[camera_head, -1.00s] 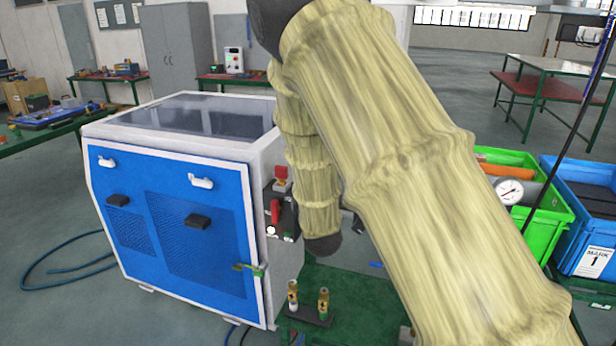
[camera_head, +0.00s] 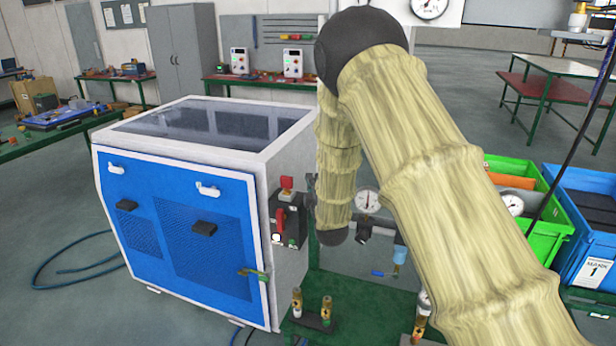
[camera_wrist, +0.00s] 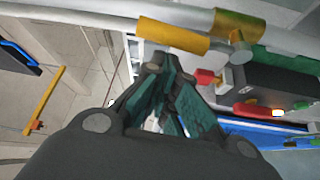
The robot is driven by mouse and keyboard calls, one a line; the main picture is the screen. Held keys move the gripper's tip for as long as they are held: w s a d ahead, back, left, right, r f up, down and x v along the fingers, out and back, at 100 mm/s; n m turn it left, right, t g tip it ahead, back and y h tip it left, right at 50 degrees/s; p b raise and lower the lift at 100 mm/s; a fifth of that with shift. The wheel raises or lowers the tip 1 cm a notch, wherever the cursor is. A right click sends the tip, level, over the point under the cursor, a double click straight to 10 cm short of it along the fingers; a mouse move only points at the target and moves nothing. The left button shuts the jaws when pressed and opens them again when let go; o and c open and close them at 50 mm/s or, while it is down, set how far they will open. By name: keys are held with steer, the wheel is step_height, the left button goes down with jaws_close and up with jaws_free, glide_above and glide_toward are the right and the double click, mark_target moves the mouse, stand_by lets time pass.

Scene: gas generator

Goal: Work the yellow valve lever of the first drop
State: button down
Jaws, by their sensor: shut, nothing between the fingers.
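In the wrist view, my gripper (camera_wrist: 158,68) has dark green fingers drawn together, with nothing between them. A yellow lever-like piece (camera_wrist: 172,37) lies just beyond the fingertips, against a grey pipe (camera_wrist: 105,17). A shorter yellow piece (camera_wrist: 238,25) is on the same pipe to the right. A thin yellow bar (camera_wrist: 42,102) shows at the left. I cannot tell which of these is the first drop's valve lever, nor whether the fingers touch the nearest one. In the head view my gripper is hidden and no yellow drop lever is clear.
A blue and white cabinet (camera_head: 205,235) stands left of my arm. A gauge (camera_head: 367,200) and a blue-handled valve (camera_head: 385,274) are beside the arm. Brass fittings (camera_head: 312,308) stand on the green bench. Green (camera_head: 552,240) and blue (camera_head: 580,245) crates stand at the right.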

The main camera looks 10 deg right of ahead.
steer(key=shift+s+d, duration=0.1)
steer(key=shift+d, duration=0.15)
steer(key=shift+d+f+b, duration=0.2)
steer(key=shift+b, duration=0.25)
steer(key=shift+s+r+m+b, duration=0.1)
steer(key=shift+m+b, duration=0.3)
steer(key=shift+t, duration=0.3)
